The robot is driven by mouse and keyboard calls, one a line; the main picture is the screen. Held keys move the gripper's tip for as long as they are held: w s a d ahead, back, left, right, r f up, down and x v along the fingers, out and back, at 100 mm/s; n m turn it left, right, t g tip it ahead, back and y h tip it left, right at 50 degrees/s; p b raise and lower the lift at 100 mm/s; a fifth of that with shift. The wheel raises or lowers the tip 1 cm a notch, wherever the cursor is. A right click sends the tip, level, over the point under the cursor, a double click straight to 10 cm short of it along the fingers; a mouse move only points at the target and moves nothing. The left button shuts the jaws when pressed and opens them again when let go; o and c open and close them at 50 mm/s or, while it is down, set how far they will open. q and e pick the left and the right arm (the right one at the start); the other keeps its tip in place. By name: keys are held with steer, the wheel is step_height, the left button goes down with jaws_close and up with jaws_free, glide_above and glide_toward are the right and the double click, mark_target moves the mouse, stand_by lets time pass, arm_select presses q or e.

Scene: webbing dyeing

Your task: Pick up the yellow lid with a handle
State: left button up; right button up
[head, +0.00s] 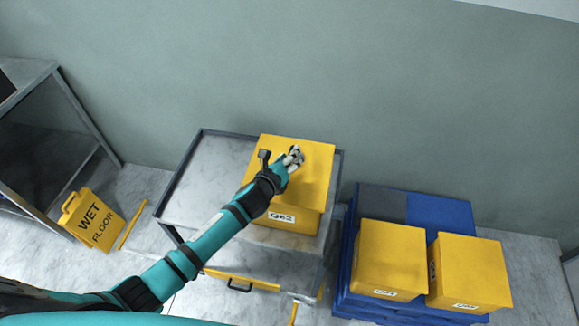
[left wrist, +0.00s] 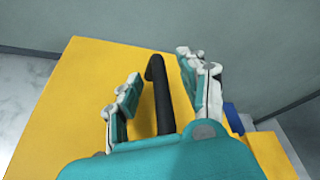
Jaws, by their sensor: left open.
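The yellow lid (head: 312,155) lies on a yellow box (head: 287,224) that stands on a grey metal cart. My left gripper (head: 296,156) is over the middle of the lid. In the left wrist view the lid (left wrist: 75,85) fills much of the picture, and its black handle (left wrist: 158,90) stands up between the two fingers of my left gripper (left wrist: 160,85). The fingers are open, one on each side of the handle, with gaps beside it. In the head view the handle is hidden by the gripper. My right gripper is not in view.
The cart's bare metal top (head: 207,185) is free left of the box. Two yellow boxes (head: 390,257) (head: 468,272) stand on a blue pallet (head: 440,212) at right. A yellow wet floor sign (head: 93,220) stands at left by a metal shelf. A wall rises behind.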

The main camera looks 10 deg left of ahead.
arm_select(q)
steer(key=shift+x, duration=0.8)
steer(key=shift+s, duration=0.1)
steer(key=shift+c, duration=0.3)
jaws_close()
